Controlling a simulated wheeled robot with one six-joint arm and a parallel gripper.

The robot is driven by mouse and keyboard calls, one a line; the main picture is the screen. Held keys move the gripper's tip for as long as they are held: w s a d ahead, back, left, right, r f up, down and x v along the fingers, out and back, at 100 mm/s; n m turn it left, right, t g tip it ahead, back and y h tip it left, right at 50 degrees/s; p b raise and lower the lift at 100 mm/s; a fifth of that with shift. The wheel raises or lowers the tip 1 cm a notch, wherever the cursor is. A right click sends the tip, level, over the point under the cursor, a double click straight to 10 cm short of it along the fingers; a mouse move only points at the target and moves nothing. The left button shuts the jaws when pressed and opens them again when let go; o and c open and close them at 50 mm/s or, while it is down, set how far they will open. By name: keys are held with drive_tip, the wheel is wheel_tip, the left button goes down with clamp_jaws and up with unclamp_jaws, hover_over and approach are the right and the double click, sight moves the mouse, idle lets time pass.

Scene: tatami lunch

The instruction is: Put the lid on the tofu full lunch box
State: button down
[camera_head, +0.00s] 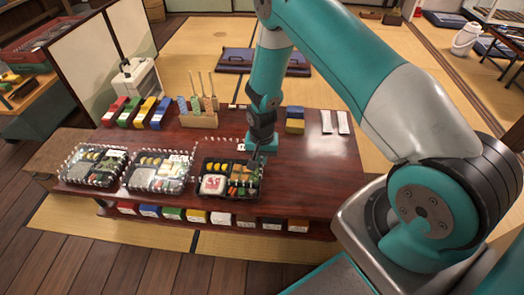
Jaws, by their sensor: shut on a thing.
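Three black lunch boxes stand in a row on the low dark red table. The right box (231,181) shows no clear cover of its own and holds a white block with red marks, greens and orange pieces. The middle box (160,173) and the left box (95,167) have clear, shiny covers. I cannot tell for sure which filling is tofu. A clear lid (217,145) with a pale dashed rim shows faintly just behind the right box. My gripper (259,158) is low at that box's back right corner, shut, apparently on this lid; the contact is too small to see well.
The low table (310,165) has free room at its right. Behind the boxes are coloured packets (140,112), a wooden holder (198,121) with upright sticks, a blue and yellow block (295,119) and two white strips (335,122). Several coloured boxes fill the shelf below.

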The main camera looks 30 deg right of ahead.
drive_tip(key=shift+f+b, duration=2.3)
drive_tip(key=shift+f, duration=0.75)
drive_tip(key=shift+f+b, duration=0.5)
drive_tip(key=shift+f, duration=0.75)
idle(0.6)
drive_tip(key=c, duration=0.6)
unclamp_jaws()
drive_tip(key=shift+c, duration=0.2)
drive_tip(key=shift+r+p, duration=3.25)
drive_tip(key=shift+r, duration=0.8)
